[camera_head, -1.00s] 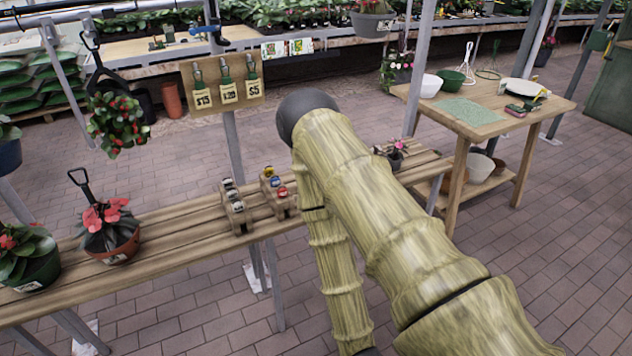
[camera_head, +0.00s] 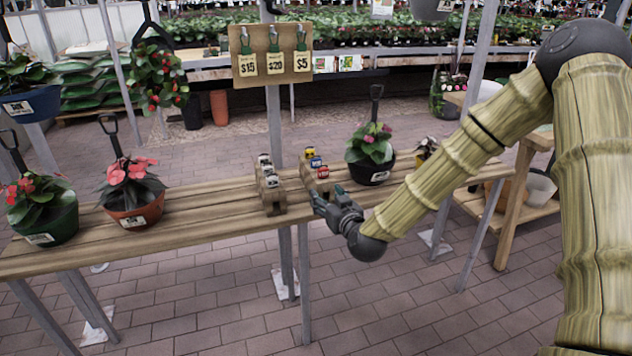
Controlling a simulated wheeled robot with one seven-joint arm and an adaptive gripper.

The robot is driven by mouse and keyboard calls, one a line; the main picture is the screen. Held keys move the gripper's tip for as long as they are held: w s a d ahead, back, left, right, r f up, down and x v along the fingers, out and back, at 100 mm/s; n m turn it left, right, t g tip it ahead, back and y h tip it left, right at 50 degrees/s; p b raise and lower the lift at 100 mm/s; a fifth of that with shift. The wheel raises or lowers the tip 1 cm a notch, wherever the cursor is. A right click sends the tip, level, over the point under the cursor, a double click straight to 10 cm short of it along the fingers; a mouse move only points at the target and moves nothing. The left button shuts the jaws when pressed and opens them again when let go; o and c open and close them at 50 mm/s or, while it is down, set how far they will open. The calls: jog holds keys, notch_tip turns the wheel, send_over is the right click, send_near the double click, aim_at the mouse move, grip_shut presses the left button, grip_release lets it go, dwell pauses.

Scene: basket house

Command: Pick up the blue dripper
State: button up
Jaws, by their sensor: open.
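The blue dripper (camera_head: 315,162) is small and sits in a wooden rack (camera_head: 307,180) on the slatted bench. In that rack it stands between a yellow dripper (camera_head: 310,152) and a red dripper (camera_head: 323,172). Only their coloured tops show clearly. My gripper (camera_head: 317,201) is at the bench's front edge, just in front of and below the red dripper in the picture. Its fingers point left and look open and empty. It appears apart from the blue dripper.
A second rack (camera_head: 270,190) with pale-topped drippers stands just left. A black pot with a pink-flowered plant (camera_head: 372,155) stands right of the racks, close to my gripper. Red-flowered pots (camera_head: 132,212) stand further left on the bench (camera_head: 215,215). A price board (camera_head: 270,55) hangs behind.

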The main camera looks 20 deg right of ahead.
jog(key=shift+t+h, duration=0.3)
jog(key=shift+t, duration=0.4)
jog(key=r, duration=0.1)
jog(key=w+d+r, duration=0.1)
jog(key=w+r+b, duration=0.1)
jog(key=r, duration=0.1)
jog(key=shift+w+d, duration=0.1)
jog(key=shift+d, duration=0.3)
send_near(317, 160)
jog(key=shift+w, duration=0.95)
jog(key=shift+w+a+b, duration=0.15)
jog(key=shift+w+b, duration=0.3)
jog(key=shift+w, duration=2.7)
jog(key=c, duration=0.8)
